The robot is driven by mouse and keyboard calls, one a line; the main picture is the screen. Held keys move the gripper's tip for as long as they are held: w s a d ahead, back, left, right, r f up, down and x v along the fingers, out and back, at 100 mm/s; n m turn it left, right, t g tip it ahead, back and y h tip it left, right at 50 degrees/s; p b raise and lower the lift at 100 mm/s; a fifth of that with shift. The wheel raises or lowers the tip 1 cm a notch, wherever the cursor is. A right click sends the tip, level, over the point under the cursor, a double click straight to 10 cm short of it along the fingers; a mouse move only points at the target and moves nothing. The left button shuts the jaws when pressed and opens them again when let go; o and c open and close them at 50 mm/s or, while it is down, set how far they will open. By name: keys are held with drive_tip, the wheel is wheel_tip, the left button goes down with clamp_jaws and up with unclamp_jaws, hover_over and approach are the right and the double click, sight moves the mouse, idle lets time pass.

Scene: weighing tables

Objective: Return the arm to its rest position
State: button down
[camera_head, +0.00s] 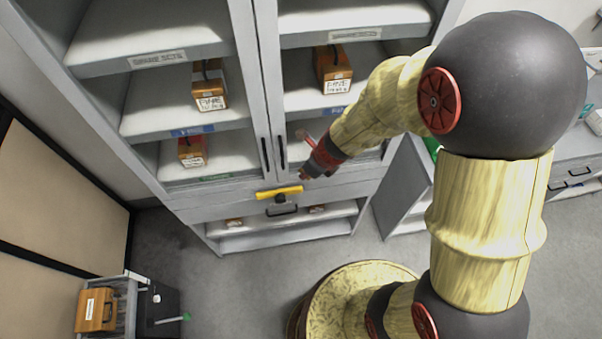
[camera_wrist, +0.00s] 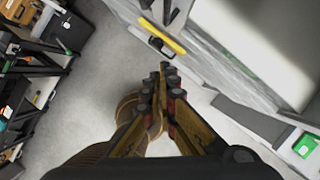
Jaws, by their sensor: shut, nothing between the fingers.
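My gripper (camera_head: 304,175) is at the end of my raised arm, in front of the cabinet doors and just above the yellow bar in the head view. In the wrist view my gripper (camera_wrist: 166,68) has its fingers together with nothing between them. The yellow bar (camera_head: 279,192) lies across the cabinet front above a dark handle. It also shows in the wrist view (camera_wrist: 162,36), beyond the fingertips. Whether my gripper touches the cabinet cannot be told; a gap seems to show in the wrist view.
The grey cabinet (camera_head: 255,90) has shelves with several orange boxes, one of them a labelled box (camera_head: 209,86). A cart with a wooden case (camera_head: 96,310) stands at lower left. A grey counter (camera_head: 572,170) is at right. Grey floor (camera_head: 225,285) is clear before the cabinet.

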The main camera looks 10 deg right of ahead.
drive_tip(key=shift+s+d+r, duration=0.15)
drive_tip(key=shift+d+r, duration=0.05)
drive_tip(key=shift+r, duration=0.5)
